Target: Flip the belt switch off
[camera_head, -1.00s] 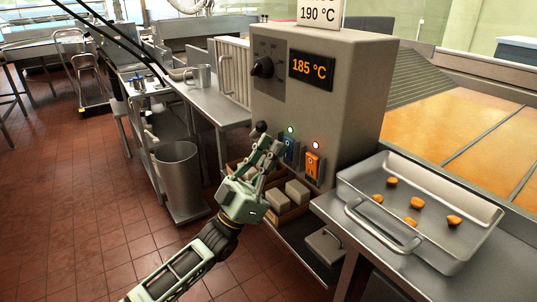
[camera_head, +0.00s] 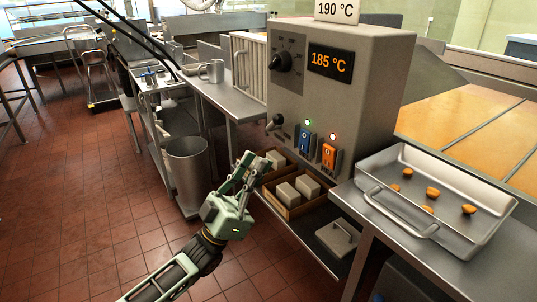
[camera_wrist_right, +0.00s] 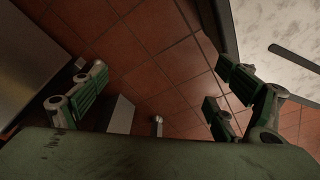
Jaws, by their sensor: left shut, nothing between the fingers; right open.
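The grey control box (camera_head: 345,85) stands right of centre in the head view. Low on its front are a lever with a dark knob (camera_head: 275,124), a blue switch (camera_head: 305,143) under a green light, and an orange switch (camera_head: 329,155) under a red light. The small labels are too blurred to tell which is the belt switch. My left gripper (camera_head: 248,165) is shut and empty, below and left of the lever, apart from the switches. My right gripper (camera_wrist_right: 160,98) is open and empty in the right wrist view, above the tiled floor.
An open wooden box (camera_head: 286,205) of pale blocks sits on the shelf below the switches, close to my left gripper. A metal tray (camera_head: 475,240) with several orange pieces is at right. A metal bin (camera_head: 187,165) stands at left.

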